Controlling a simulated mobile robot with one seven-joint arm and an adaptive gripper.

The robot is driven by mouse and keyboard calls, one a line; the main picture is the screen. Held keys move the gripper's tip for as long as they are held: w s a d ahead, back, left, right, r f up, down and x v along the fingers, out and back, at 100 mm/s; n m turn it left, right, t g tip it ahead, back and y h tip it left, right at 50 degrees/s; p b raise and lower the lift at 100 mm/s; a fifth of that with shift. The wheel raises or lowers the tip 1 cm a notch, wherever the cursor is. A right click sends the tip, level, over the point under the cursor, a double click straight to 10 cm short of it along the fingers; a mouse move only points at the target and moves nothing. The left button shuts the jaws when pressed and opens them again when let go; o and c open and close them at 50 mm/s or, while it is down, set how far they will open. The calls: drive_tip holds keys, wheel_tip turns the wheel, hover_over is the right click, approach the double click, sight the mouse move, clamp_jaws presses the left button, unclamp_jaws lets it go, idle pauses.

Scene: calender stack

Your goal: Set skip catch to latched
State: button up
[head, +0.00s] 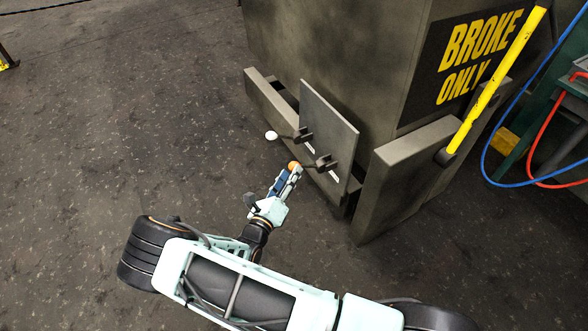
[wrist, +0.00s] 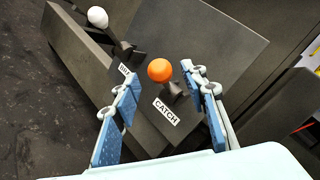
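The skip catch is a dark lever with an orange ball knob (wrist: 160,70) on a grey plate (head: 335,125) at the skip's side; the knob also shows in the head view (head: 294,166). A white label reading CATCH (wrist: 165,111) sits beside its base. My gripper (head: 289,175) is at the orange knob. In the wrist view my gripper (wrist: 161,80) is open, with blue-padded fingers to either side of the knob. I see no finger contact with it; exact depth is hard to tell. The lever's shaft is largely hidden behind the knob.
A second lever with a white knob (head: 271,135) is on the same plate, left of the catch; its label (wrist: 124,69) is partly hidden. The skip (head: 340,50) reads BROKE ONLY. A yellow-handled lever (head: 500,75) stands on its right. Open floor (head: 120,120) lies left.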

sight(307, 166)
drive_tip(key=shift+b+x, duration=0.35)
drive_tip(key=shift+x, duration=1.6)
clamp_jaws()
